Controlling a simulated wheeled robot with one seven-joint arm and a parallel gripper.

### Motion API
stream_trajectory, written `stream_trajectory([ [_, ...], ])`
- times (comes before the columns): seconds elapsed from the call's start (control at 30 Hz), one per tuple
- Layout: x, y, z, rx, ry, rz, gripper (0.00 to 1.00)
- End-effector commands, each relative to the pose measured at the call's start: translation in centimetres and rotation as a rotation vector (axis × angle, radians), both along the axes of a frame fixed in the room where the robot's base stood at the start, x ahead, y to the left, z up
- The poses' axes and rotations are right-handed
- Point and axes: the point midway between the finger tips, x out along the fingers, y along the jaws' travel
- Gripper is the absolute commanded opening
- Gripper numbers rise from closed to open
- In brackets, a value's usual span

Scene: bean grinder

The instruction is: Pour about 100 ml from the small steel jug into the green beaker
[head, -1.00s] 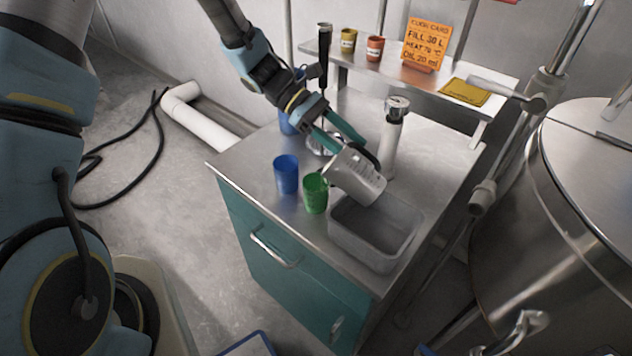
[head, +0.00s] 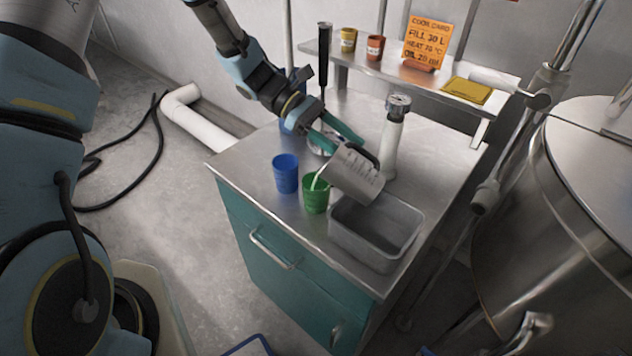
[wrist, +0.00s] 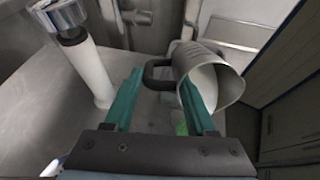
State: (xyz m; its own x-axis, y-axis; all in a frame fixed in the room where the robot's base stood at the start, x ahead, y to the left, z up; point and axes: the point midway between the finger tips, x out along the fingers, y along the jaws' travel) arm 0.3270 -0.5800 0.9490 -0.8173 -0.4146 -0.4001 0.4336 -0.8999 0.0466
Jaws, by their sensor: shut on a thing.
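The small steel jug (head: 352,175) is tilted in the air, its mouth down to the left over the green beaker (head: 316,196). A pale stream runs from its lip into the beaker. My gripper (head: 350,138) is shut on the jug's black handle. In the wrist view my gripper (wrist: 160,90) has its teal fingers around the handle, and the jug (wrist: 222,75) shows pale liquid inside. The green beaker is mostly hidden there. It stands upright on the steel worktop (head: 245,165); its fill level cannot be read.
A blue beaker (head: 286,174) stands just left of the green one. A grey open tray (head: 375,232) sits close on the right. A white cylinder with a steel top (head: 393,137) stands behind the jug. A shelf (head: 390,68) with cups runs along the back.

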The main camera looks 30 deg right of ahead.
Motion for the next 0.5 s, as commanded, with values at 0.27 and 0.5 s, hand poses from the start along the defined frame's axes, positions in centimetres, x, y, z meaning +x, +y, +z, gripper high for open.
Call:
stream_trajectory([
  [0.27,-0.11,-0.03,-0.35,-0.016,0.030,0.001,0.00],
  [0.5,-0.11,0.00,-0.57,-0.030,0.057,0.001,0.00],
])
